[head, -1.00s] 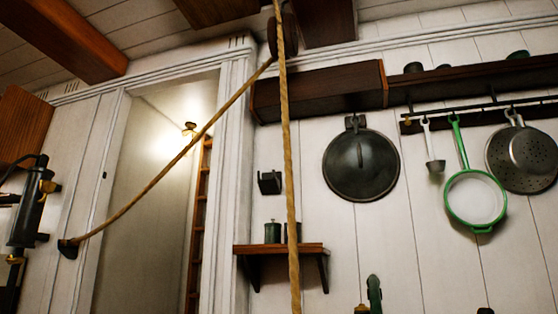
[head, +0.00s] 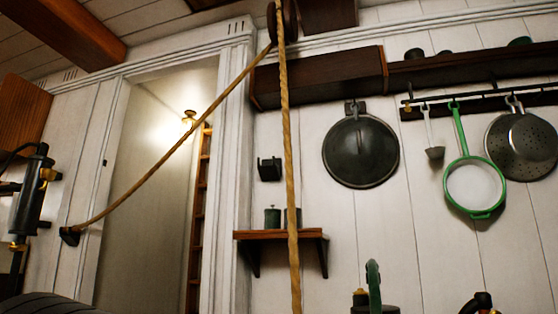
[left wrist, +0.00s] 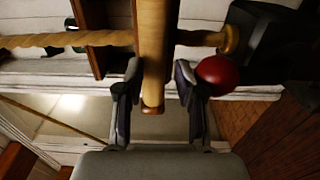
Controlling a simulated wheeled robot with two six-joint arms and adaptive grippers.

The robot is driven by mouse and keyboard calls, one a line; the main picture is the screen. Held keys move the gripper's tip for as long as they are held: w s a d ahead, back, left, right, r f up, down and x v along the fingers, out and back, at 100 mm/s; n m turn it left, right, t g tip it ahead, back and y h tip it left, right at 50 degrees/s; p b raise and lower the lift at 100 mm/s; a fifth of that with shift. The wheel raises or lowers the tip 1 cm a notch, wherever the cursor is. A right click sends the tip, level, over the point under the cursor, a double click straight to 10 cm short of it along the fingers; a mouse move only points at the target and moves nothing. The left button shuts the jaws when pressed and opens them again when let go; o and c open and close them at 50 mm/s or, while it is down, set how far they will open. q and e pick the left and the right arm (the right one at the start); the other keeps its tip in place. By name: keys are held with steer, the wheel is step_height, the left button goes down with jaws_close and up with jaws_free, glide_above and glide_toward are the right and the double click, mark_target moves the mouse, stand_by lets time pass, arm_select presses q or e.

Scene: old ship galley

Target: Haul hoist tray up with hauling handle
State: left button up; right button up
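In the left wrist view a pale wooden bar (left wrist: 153,55), apparently the hauling handle, runs down between the two fingers of my left gripper (left wrist: 158,75). The fingers are apart, one on each side of the bar; a gap shows at least on the right side. A rope (left wrist: 60,40) runs in from the left behind or into the bar. In the head view a thick rope (head: 289,150) hangs straight down from a dark pulley block (head: 288,25). My grippers are not visible there. The hoist tray cannot be made out in either view.
A thinner rope (head: 170,155) slants to a wall cleat (head: 70,236). A small shelf (head: 280,235), a black lid (head: 360,145) and a green pan (head: 475,188) are on the wall. A red ball (left wrist: 217,75) sits close to the right finger.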

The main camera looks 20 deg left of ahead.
arm_select(q)
steer(key=shift+o, duration=1.2)
steer(key=s, duration=0.8)
steer(key=shift+f, duration=0.25)
steer(key=shift+w, duration=0.1)
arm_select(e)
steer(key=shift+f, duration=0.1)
